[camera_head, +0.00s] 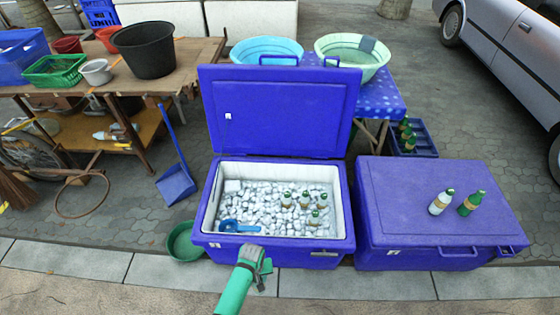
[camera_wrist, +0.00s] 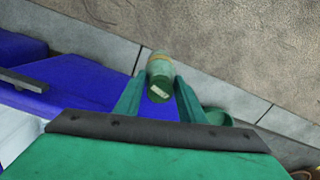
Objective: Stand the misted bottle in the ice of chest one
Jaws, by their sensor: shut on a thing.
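My gripper (camera_head: 250,256) is in front of the open blue chest (camera_head: 280,243), near its front wall and outside it. In the wrist view my gripper (camera_wrist: 158,88) is shut on a pale green bottle (camera_wrist: 160,68) with a tan band; I cannot tell whether it is misted. The open chest holds ice (camera_head: 262,205) with several green-capped bottles (camera_head: 304,199) standing in it. The small front labels are too small to read.
A blue scoop (camera_head: 238,227) lies at the ice's front left. The open lid (camera_head: 275,110) stands up behind the ice. A green basin (camera_head: 184,242) is left of the chest, and a blue dustpan (camera_head: 176,185) behind it. Bare ice shows around the bottles.

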